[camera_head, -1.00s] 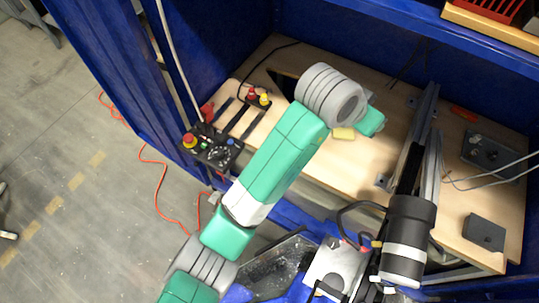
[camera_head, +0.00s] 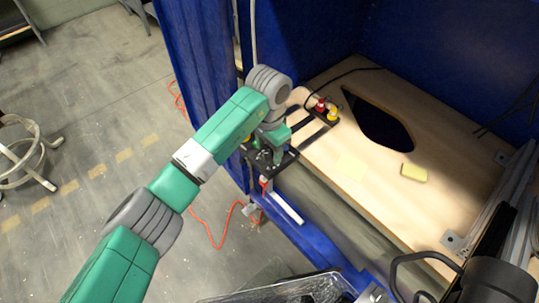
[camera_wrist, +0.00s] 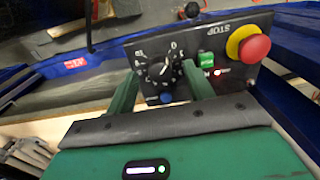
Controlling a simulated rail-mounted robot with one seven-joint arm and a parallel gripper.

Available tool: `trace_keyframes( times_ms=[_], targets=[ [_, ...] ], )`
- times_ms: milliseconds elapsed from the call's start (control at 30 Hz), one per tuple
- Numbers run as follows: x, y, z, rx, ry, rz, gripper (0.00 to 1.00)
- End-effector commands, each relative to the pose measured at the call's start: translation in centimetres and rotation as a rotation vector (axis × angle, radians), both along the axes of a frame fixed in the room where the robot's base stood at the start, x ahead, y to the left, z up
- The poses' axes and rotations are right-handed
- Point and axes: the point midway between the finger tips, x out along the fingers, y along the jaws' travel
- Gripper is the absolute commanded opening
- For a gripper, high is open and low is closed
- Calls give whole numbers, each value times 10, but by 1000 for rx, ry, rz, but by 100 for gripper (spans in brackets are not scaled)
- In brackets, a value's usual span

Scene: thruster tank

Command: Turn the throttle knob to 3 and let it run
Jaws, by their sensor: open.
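The black throttle knob (camera_wrist: 159,71) sits on a black control panel (camera_wrist: 272,98) with a white scale around it. A white pointer mark shows on the knob, but I cannot read its number. My gripper (camera_wrist: 162,80) is open, its two green fingers on either side of the knob; I cannot tell whether they touch it. The panel also carries a green button (camera_wrist: 207,60), a lit red lamp (camera_wrist: 217,73), a blue button (camera_wrist: 166,98) and a red stop button (camera_wrist: 255,48) on a yellow collar. In the head view my arm mostly hides the control panel (camera_head: 288,157).
The panel is at the left front edge of a wooden bench (camera_head: 350,190) between blue walls (camera_head: 310,40). Behind it stand a red button (camera_head: 320,105) and a yellow button (camera_head: 333,114). A yellow block (camera_head: 414,172) lies by a dark opening (camera_head: 380,125). An orange cable (camera_head: 210,237) runs on the floor.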

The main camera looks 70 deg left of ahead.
Motion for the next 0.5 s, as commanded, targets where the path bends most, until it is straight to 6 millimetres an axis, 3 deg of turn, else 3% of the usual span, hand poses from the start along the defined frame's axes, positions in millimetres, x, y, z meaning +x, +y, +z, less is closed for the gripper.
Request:
trace_keyframes(
  times_ms=[100, 367, 400, 500],
  targets=[
    [0, 0, -13, 1, -1, 0, 53],
    [1, 0, -13, 2, -2, 0, 53],
    [1, 0, -13, 2, -2, -1, 51],
    [1, 0, -13, 2, -2, -1, 31]
  ],
)
